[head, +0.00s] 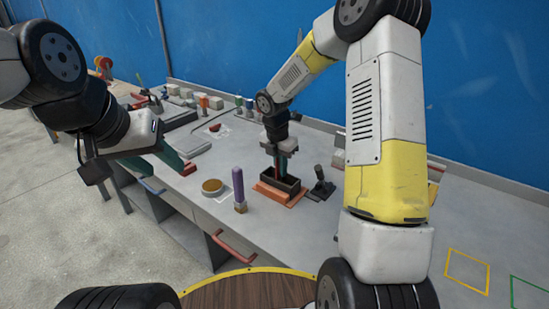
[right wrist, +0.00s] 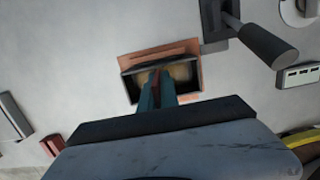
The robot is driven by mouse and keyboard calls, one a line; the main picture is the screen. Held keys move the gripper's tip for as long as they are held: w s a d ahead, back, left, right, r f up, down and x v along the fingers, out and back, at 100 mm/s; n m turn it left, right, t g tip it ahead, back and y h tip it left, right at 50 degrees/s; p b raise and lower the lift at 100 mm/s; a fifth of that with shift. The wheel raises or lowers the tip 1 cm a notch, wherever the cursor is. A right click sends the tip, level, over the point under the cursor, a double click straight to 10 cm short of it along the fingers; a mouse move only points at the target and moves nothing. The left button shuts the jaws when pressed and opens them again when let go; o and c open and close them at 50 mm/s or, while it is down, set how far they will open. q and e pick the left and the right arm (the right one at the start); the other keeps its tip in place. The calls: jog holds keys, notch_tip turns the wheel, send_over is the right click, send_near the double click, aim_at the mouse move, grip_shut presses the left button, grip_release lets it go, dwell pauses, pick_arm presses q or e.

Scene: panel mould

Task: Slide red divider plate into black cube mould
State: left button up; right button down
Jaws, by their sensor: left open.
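The black cube mould (head: 292,192) stands open-topped on an orange-brown base on the table. It also shows in the right wrist view (right wrist: 131,88), with a tan inside. My right gripper (head: 282,170) points down at the mould from just above. The red divider plate (right wrist: 155,82) shows as a thin strip between its teal fingers (right wrist: 157,92), which are shut on it. The plate's lower edge is hard to see, so I cannot tell how deep it sits in the mould. My left gripper (head: 168,163) is open and empty, over the table's front edge at the left.
A dark clamp-like tool (head: 320,185) stands close to the right of the mould. A purple-handled tool (head: 239,188) and a round tan-topped dish (head: 213,187) stand left of it. Small blocks and bottles line the back. The table's right side (head: 450,225) is mostly clear.

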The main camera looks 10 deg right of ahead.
jog(key=shift+f, duration=0.15)
jog(key=c, duration=1.5)
grip_release()
jog(key=shift+c, duration=0.2)
jog(key=shift+s+a+r, duration=0.15)
jog(key=shift+r, duration=1.15)
jog(key=shift+s+a+r, duration=0.15)
jog(key=shift+r, duration=1.1)
jog(key=shift+s+a+r, duration=0.15)
jog(key=shift+r, duration=1.15)
